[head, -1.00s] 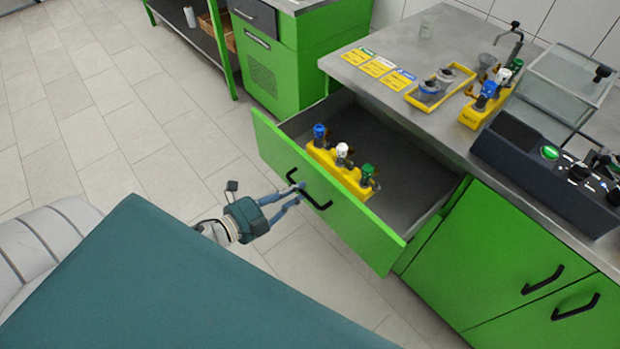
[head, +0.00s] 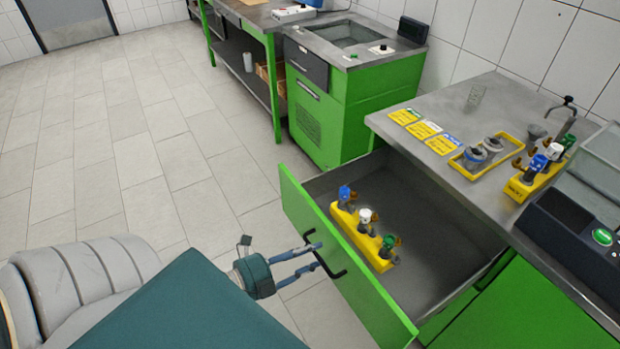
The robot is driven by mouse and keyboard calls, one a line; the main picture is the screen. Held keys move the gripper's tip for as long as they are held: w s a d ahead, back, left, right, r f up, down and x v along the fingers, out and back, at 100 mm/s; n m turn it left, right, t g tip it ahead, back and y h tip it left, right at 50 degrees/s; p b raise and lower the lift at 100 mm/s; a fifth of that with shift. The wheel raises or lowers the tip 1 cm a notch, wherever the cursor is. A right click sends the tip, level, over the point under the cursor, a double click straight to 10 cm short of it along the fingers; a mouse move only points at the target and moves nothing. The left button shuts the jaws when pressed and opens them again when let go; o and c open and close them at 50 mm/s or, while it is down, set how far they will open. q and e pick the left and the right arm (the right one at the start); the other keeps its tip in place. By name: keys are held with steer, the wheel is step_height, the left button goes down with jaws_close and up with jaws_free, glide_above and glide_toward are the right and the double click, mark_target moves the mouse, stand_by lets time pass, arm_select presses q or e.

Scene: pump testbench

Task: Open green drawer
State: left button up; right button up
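The green drawer (head: 345,262) stands pulled well out from the workbench, with its grey inside showing. Its black handle (head: 336,275) is on the front panel. In the drawer, a yellow holder (head: 378,262) carries blue, white and green capped valves. My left gripper (head: 317,255) is at the handle, in front of the panel. Its two blue-grey fingers are spread with a visible gap, their tips beside or around the handle bar; contact is hard to tell. My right gripper is not in view.
The grey benchtop (head: 420,110) holds colored cards, a yellow tray (head: 455,165), another valve holder (head: 520,190) and a dark control device (head: 565,225). A second green cabinet (head: 375,95) stands behind. The tiled floor to the left is clear.

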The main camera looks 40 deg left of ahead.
arm_select(q)
steer(key=v, duration=1.2)
stand_by(0.5)
